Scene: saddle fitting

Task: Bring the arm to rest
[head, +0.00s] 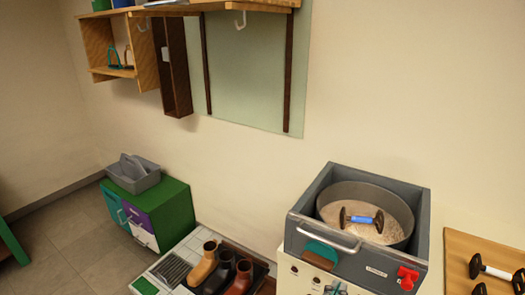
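My gripper and arm do not show in the head view. Nothing in this view tells whether the gripper is open or shut or holds anything.
A grey-topped machine (296,233) at the right has a round bowl (403,207) holding a blue-and-black spool-like piece (362,219). Boots (238,277) stand on a low tray left of it. A green cabinet (178,205) carries a grey caddy (136,181). Wall shelves (146,68) hang above.

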